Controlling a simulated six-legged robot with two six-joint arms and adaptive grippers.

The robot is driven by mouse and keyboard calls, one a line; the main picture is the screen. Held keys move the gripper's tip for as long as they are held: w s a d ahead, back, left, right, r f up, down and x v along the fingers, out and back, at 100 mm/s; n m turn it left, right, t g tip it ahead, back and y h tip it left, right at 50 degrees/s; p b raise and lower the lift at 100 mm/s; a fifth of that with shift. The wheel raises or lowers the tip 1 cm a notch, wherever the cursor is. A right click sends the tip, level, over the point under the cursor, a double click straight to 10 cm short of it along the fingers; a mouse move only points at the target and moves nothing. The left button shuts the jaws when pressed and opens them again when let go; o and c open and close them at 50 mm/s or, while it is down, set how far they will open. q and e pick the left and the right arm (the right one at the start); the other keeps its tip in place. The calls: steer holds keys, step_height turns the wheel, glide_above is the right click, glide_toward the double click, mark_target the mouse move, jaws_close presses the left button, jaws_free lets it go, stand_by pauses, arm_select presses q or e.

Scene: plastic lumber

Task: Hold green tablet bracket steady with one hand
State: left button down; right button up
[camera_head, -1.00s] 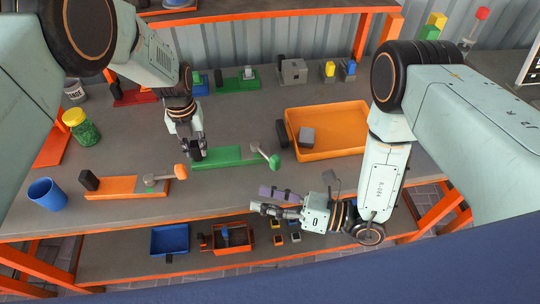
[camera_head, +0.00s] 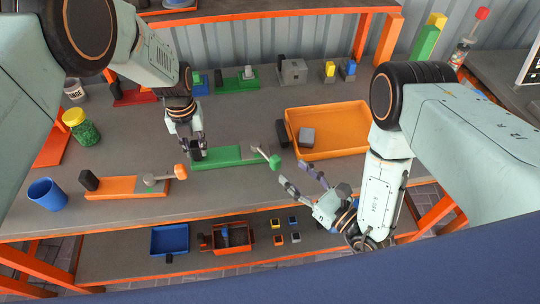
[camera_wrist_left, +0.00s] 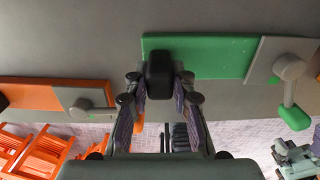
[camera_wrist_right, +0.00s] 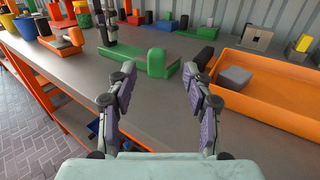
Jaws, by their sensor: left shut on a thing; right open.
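The green tablet bracket (camera_head: 228,157) lies flat on the grey workbench. It has a black block at its left end and a grey pad with a green-knobbed lever (camera_head: 268,157) at its right end. My left gripper (camera_head: 196,153) is shut on the black block (camera_wrist_left: 159,75), with a finger on each side in the left wrist view. My right gripper (camera_head: 300,177) is open and empty, near the bench's front edge, below and right of the lever knob. In the right wrist view the green knob (camera_wrist_right: 155,62) shows just beyond and between the open fingers.
An orange tray (camera_head: 345,130) with a grey block stands right of the bracket. An orange bracket (camera_head: 125,187) and blue cup (camera_head: 47,194) lie left. A jar of green bits (camera_head: 82,128) stands further left. A lower shelf holds a blue bin (camera_head: 170,239).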

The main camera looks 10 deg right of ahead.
mark_target(281, 160)
steer(key=shift+x, duration=3.8)
jaws_close()
jaws_free()
steer(key=shift+r, duration=0.1)
steer(key=shift+r, duration=3.4)
